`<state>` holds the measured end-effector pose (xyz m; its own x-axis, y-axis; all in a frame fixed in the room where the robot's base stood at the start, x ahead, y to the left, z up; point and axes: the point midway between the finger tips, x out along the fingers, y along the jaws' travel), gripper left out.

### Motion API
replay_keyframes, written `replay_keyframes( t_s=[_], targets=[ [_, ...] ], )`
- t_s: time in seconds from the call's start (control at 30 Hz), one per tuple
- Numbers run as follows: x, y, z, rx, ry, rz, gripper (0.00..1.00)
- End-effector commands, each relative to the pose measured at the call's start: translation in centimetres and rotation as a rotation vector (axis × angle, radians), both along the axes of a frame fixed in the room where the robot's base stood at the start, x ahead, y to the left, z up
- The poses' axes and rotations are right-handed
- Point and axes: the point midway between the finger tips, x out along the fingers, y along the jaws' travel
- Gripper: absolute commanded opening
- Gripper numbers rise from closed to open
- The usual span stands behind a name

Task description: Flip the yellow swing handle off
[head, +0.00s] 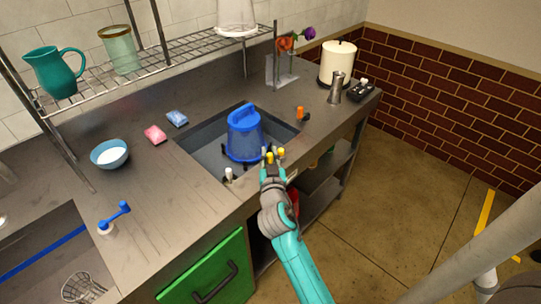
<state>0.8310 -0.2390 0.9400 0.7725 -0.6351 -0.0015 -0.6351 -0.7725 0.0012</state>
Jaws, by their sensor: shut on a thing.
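My gripper (274,163) is at the front right edge of the sink, at the end of my teal arm. Small yellow parts (281,152) show at its tip, and I take them for the yellow swing handle, with the jaws shut on it. The gripper hides most of that spot, so the handle's base and its exact angle cannot be told. A blue swing handle (121,209) on a white base stands on the counter at the left, apart from my gripper.
A blue lidded container (245,135) stands in the sink (205,138), just behind my gripper. A white knob (228,173) and an orange one (300,114) are at the sink's edges. A blue bowl (110,154) and sponges lie left. Open floor (400,220) is at the right.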

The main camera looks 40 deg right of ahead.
Motion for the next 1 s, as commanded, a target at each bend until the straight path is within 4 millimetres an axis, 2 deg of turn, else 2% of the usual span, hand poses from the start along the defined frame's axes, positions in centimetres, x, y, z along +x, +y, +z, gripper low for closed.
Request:
replay_keyframes(
  t_s=[0.23,0.57,0.6,0.7,1.0],
  targets=[
    [0.4,0.02,-0.12,0.0,0.001,-0.072,0.0],
    [0.41,0.0,-0.06,0.001,-0.001,-0.079,0.0],
    [0.41,0.0,-0.05,0.0,-0.001,-0.079,0.24],
    [0.41,0.01,-0.03,0.0,-0.001,-0.079,0.45],
    [0.34,0.08,-0.02,0.0,-0.001,-0.078,0.45]
  ],
)
